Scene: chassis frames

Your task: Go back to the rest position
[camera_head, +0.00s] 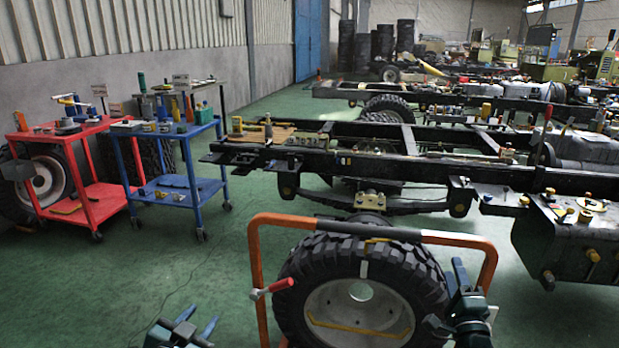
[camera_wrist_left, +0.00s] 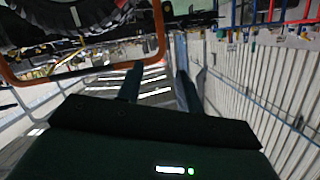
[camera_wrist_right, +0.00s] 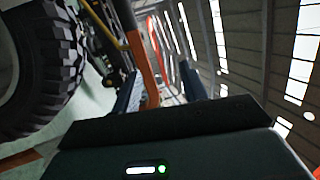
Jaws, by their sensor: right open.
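My left gripper (camera_head: 198,322) shows at the bottom of the head view, left of the wheel, over the green floor. In the left wrist view its two fingers (camera_wrist_left: 160,82) stand apart with nothing between them. My right gripper (camera_head: 472,285) is in front of the right side of the wheel and the orange tube frame, fingers pointing up. In the right wrist view its fingers (camera_wrist_right: 162,88) are apart and empty.
A big tyre (camera_head: 297,272) stands in an orange tube frame (camera_head: 254,250) with a red-handled clamp (camera_head: 272,288). Black chassis rails (camera_head: 350,163) lie behind. A blue cart (camera_head: 189,165) and a red cart (camera_head: 88,190) stand left. Green floor (camera_head: 170,270) is clear at left.

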